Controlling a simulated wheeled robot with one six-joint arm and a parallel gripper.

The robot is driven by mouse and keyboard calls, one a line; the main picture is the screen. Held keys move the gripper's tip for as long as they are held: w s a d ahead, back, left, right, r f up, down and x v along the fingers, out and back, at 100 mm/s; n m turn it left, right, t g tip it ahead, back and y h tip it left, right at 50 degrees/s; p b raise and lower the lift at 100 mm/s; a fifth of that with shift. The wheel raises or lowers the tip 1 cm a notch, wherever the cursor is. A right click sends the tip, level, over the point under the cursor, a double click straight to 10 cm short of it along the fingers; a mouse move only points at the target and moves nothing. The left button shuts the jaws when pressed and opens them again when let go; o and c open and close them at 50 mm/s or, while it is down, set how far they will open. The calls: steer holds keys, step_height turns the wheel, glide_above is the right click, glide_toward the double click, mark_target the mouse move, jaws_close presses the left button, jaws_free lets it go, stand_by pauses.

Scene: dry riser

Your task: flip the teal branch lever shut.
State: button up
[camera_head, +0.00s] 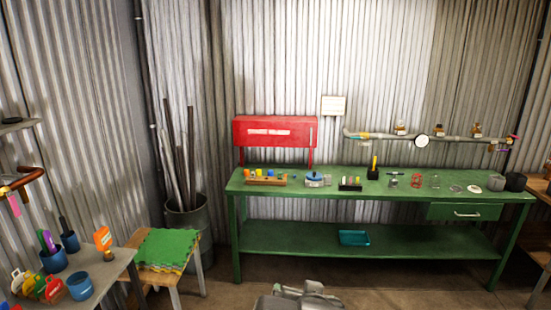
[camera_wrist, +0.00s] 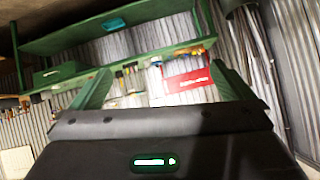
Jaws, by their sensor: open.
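A pale pipe (camera_head: 380,136) runs along the corrugated wall above the green workbench, with several brass-coloured fittings and a round white-faced gauge (camera_head: 422,141). Small coloured parts show near its left end and at its right end. They are too small for me to tell which is the teal branch lever, or how it is turned. My gripper (camera_wrist: 160,67) shows in the wrist view with its two green fingers wide apart and nothing between them. It is well away from the bench and pipe, and that view is turned upside down.
The green workbench (camera_head: 380,183) carries several small items along its top, with a red box (camera_head: 274,131) behind its left part. A teal tray (camera_head: 354,238) lies on the lower shelf. A bin of rods (camera_head: 188,216), stool and side table stand left.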

steer(key=shift+c, duration=0.4)
